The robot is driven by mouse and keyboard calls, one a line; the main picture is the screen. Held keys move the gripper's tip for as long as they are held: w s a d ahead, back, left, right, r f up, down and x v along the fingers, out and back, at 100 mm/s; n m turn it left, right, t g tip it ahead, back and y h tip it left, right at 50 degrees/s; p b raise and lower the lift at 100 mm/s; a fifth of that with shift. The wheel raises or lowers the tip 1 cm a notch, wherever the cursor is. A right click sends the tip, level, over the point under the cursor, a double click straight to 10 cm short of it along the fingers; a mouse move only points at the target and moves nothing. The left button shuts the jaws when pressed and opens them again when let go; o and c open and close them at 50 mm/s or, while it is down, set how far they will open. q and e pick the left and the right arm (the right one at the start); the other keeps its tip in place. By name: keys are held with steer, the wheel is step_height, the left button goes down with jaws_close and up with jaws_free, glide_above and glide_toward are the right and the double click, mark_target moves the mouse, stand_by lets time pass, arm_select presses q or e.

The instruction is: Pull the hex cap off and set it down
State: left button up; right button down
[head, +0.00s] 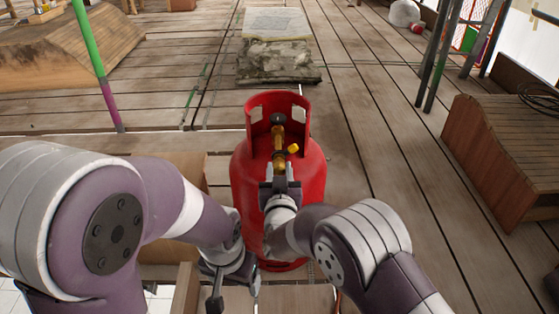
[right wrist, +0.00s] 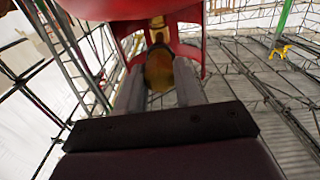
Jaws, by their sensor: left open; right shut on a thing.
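A red gas cylinder (head: 312,165) stands upright in the middle of the head view, with a cut-out collar around its brass valve (head: 278,135). My right gripper (head: 280,170) is at the collar's near opening, shut on the brass hex cap (head: 279,161). In the right wrist view the cap (right wrist: 158,72) sits between the two fingers, below the red collar (right wrist: 188,12). Whether the cap still touches the valve cannot be told. My left gripper (head: 216,301) is open and low, left of the cylinder's base; its fingers are partly hidden.
A wooden box (head: 500,155) stands on the planks at the right. A stack of slabs (head: 277,61) lies behind the cylinder. A green and purple pole (head: 97,70) rises at the left, and dark poles (head: 440,55) stand at the upper right. Planks right of the cylinder are clear.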

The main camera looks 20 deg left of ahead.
mark_target(279, 172)
steer(key=shift+p+v, duration=0.75)
steer(key=shift+v, duration=1.4)
steer(key=shift+r, duration=0.1)
